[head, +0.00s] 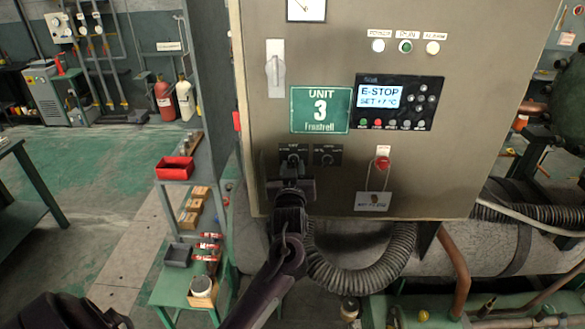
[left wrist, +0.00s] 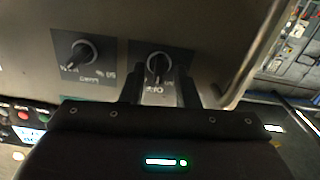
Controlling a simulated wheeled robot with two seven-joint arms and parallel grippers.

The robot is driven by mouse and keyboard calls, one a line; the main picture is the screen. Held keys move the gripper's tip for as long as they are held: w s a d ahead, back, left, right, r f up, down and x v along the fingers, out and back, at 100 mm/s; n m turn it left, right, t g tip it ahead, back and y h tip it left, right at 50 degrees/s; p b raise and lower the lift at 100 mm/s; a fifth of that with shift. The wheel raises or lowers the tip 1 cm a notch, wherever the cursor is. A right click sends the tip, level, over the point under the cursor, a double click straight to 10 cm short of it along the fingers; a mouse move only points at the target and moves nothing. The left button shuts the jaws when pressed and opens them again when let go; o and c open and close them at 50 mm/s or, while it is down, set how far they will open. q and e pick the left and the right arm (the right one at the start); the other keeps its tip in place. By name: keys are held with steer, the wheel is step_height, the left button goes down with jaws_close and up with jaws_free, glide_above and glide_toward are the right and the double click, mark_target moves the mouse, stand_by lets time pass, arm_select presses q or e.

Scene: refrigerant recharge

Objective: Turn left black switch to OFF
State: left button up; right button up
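The left black switch (head: 293,157) is a round rotary knob on a dark plate, low on the grey cabinet front. In the left wrist view this knob (left wrist: 158,68) appears upside down, its light pointer roughly along the picture's vertical. My left gripper (head: 291,178) is directly in front of it and partly hides it in the head view. In the left wrist view, the gripper's two fingers (left wrist: 159,88) stand apart on either side of the knob, with gaps visible. The right black switch (head: 327,157) is beside it, also in the left wrist view (left wrist: 82,52). My right gripper is not in view.
A corrugated hose (head: 365,275) runs below. A shelf with a red bin (head: 175,168) stands left.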

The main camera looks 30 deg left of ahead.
arm_select(q)
steer(key=shift+s+d+p, duration=0.4)
steer(key=shift+s, duration=0.2)
steer(key=p+v, duration=0.1)
steer(key=v, duration=0.6)
steer(key=shift+s+d, duration=0.15)
steer(key=shift+s, duration=0.1)
